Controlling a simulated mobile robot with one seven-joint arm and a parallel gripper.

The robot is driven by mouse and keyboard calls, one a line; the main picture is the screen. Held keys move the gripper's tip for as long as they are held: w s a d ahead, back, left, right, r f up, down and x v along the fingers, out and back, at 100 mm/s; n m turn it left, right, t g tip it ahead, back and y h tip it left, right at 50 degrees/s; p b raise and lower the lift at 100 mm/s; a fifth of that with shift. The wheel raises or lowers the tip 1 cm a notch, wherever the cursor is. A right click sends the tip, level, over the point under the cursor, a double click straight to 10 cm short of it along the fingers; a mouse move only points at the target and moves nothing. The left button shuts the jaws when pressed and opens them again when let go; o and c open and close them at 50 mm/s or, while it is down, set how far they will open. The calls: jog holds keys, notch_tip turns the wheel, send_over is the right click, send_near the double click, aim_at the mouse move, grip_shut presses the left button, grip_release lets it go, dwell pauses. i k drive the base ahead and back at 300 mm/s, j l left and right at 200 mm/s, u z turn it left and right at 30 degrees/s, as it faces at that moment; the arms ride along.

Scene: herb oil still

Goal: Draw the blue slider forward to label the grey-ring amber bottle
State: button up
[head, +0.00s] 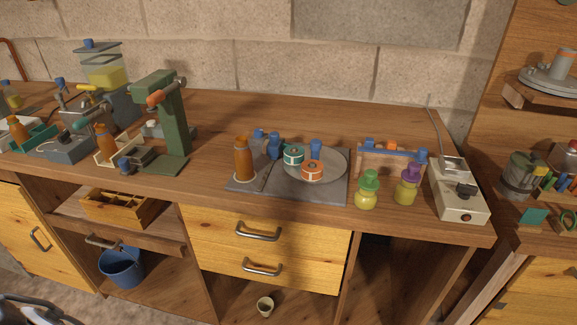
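An amber bottle (243,160) stands upright on the left part of a grey labelling plate (325,193) near the bench's front edge. Whether it has a grey ring is too small to tell. Blue parts (274,147) stand just behind and right of the bottle; one may be the blue slider, but I cannot tell which. A round disc (336,164) on the plate carries a green-sided roll (293,156) and an orange-sided roll (312,170), with a blue piece (316,148) behind them. No label is discernible on the bottle. My gripper is not in view.
A green press (172,115) and another amber bottle (105,143) stand to the left. Green-topped (367,190) and purple-topped (407,185) yellow jars, a small rack (391,160) and a white device (458,193) stand to the right. The bench behind the plate is mostly clear.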

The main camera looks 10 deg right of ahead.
aim_at(272, 147)
jog(key=i+j+z, duration=0.4)
jog(key=j, duration=0.25)
jog(key=i+j+z, duration=0.2)
jog(key=i+j, duration=0.15)
